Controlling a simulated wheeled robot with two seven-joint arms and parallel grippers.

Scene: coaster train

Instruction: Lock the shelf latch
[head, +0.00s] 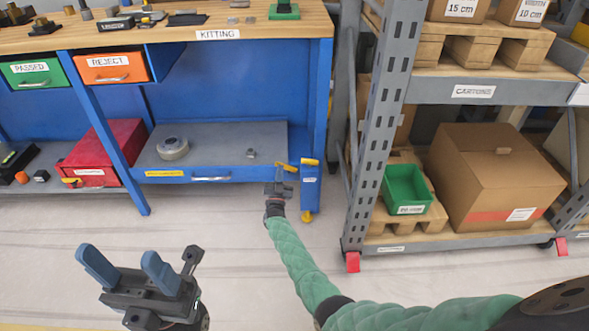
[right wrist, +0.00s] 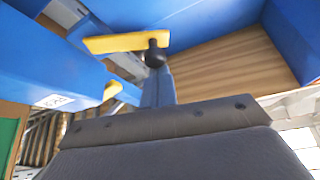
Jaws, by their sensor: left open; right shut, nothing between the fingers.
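The shelf latch is a yellow lever (head: 286,167) at the right end of the lower bench shelf (head: 225,176), beside the blue bench leg. A yellow piece (head: 310,161) sits on that leg. The right wrist view shows the yellow lever (right wrist: 118,43) with a black knob (right wrist: 155,55), and the other yellow piece (right wrist: 112,90) lower left. My right gripper (head: 280,184) is shut and empty, right at the lever. Its blue fingers (right wrist: 158,88) appear just below the knob; contact cannot be told. My left gripper (head: 126,268) is open and empty, above the floor at lower left.
A grey tape roll (head: 173,148) and a small grey part lie on the lower shelf. A red case (head: 103,154) is at its left. A rack (head: 380,130) with a green bin (head: 407,190) and cartons stands at right. The floor in front is clear.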

